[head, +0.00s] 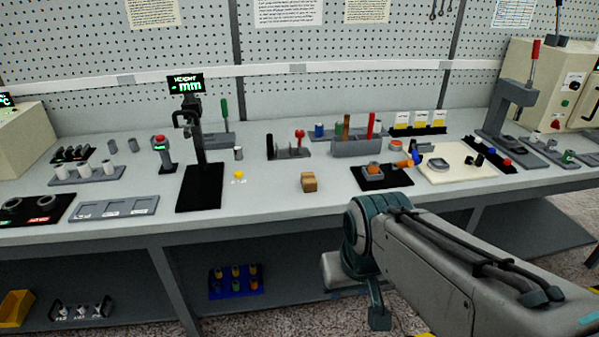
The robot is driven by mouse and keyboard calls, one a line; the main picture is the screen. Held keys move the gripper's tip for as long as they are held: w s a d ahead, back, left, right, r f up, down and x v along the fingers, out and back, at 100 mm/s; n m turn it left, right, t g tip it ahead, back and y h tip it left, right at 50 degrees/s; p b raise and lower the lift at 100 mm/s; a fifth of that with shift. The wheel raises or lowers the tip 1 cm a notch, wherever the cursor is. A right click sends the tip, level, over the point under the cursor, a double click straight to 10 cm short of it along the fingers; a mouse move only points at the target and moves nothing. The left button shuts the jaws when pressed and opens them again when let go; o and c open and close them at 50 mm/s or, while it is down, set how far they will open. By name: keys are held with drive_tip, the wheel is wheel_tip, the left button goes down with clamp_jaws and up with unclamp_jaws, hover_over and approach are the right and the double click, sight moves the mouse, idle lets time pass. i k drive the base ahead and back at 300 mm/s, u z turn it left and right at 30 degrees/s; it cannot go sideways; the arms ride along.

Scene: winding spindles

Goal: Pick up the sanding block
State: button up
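The sanding block looks to be the small tan-brown block (308,182) on the grey bench top, near its front edge in the middle of the head view. It stands alone, with bare bench around it. My arm comes in from the lower right and its bent joint is in front of the bench edge, to the right of and below the block. My gripper's fingers do not show in this view. Nothing is touching the block.
A black height gauge stand (200,187) is left of the block, with a small yellow item (239,176) between. A black tray (382,178) with an orange-topped part is to the right. A grey rack (357,147) stands behind. The bench front edge (275,218) lies before the block.

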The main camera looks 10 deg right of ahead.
sight(308, 181)
drive_tip(key=k, duration=0.45)
drive_tip(key=u, duration=0.6)
drive_tip(key=i, duration=1.3)
drive_tip(key=z, duration=0.75)
drive_tip(key=i, duration=0.5)
drive_tip(key=z, duration=0.45)
